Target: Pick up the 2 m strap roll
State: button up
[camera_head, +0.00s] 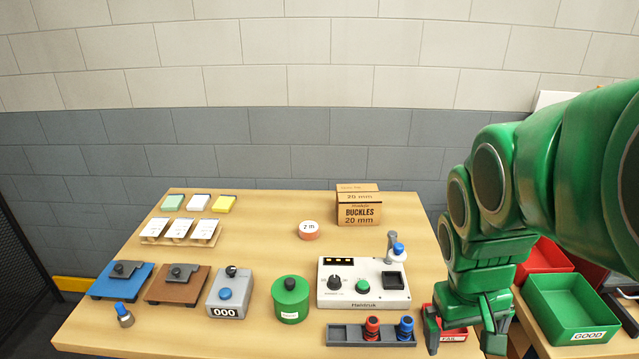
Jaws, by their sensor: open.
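The 2 m strap roll (308,230) lies flat on the wooden table, left of the buckles box. It is a small disc with a white top marked "2 m" and an orange-red side. My gripper (464,343) is at the lower right, its fingers apart and pointing down. It is in front of and to the right of the roll, well apart from it. A small red labelled tray (453,337) shows between the fingers, partly hidden by them.
The buckles box (359,214) stands right of the roll. A white control unit (350,283) with a blue-capped part sits in front. A grey tray (345,335), green canister (291,300) and counter (228,292) line the front. Table around the roll is clear, especially leftward.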

jog(key=w+d+r+n+t+h, duration=0.1)
jog(key=w+d+n+t+h, duration=0.2)
jog(key=w, duration=0.8)
jog(key=w+d+r+n+t, duration=0.15)
jog(key=w+d+n, duration=0.3)
jog(key=w, duration=0.55)
jog(key=w+a+n+t, duration=0.2)
jog(key=w+n+t, duration=0.1)
jog(key=w+n, duration=0.4)
jog(key=w+a+n+t, duration=0.2)
jog(key=w+n+t, duration=0.15)
jog(key=w, duration=0.55)
jog(key=n+y, duration=1.2)
jog(key=n, duration=1.2)
send_over(313, 231)
jog(key=s+d, duration=0.1)
jog(key=s, duration=0.1)
notch_tip(313, 231, down, 15)
jog(key=shift+w+f, duration=0.15)
jog(key=shift+f, duration=2.85)
jog(key=shift+x, duration=1.5)
